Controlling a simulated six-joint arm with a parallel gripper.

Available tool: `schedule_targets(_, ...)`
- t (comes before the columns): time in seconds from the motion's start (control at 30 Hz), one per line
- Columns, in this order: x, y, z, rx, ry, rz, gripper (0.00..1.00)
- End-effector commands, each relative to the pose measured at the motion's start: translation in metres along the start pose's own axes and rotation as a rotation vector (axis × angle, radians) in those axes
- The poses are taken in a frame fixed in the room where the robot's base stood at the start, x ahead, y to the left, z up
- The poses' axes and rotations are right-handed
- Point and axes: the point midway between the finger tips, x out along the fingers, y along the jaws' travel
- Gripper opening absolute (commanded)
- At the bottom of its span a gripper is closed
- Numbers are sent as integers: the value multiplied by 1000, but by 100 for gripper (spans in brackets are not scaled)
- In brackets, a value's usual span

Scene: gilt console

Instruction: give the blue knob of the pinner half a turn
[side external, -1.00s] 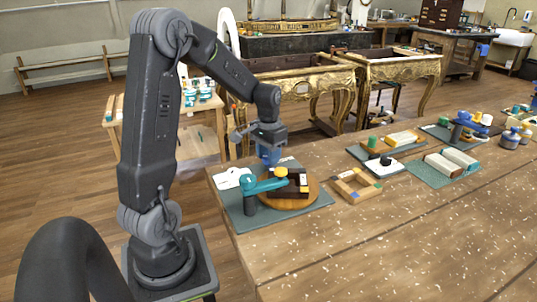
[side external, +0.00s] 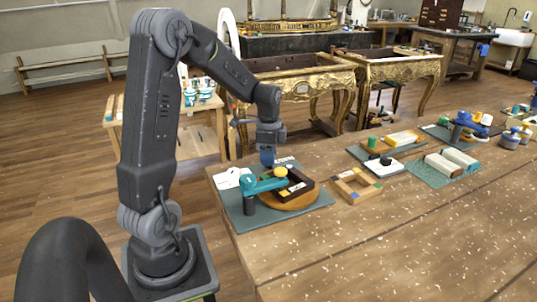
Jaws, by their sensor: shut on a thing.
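The blue knob (side external: 267,158) stands upright at the back of a grey-green mat (side external: 232,212) on the near left corner of the bench. My gripper (side external: 267,147) points down over the knob and is shut on it; the fingers hide its top. In front of it is the pinner, with a teal arm (side external: 264,185), a dark post (side external: 250,205) and a yellow knob (side external: 281,172). A dark brown frame (side external: 303,183) sits on a round wooden disc (side external: 290,203) beside the teal arm. How the blue knob joins the rest is hidden.
A white card (side external: 228,180) lies left of the pinner. A small wooden frame with coloured corners (side external: 357,187) lies to the right. Mats with blocks (side external: 452,163) and a blue device (side external: 466,122) stand farther right. The front of the bench is clear.

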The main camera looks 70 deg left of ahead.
Motion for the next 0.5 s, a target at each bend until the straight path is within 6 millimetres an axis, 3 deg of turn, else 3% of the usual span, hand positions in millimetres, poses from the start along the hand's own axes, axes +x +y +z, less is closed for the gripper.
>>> schedule_targets(0.5, -1, 0, 0, 210, 1, -1, 13)
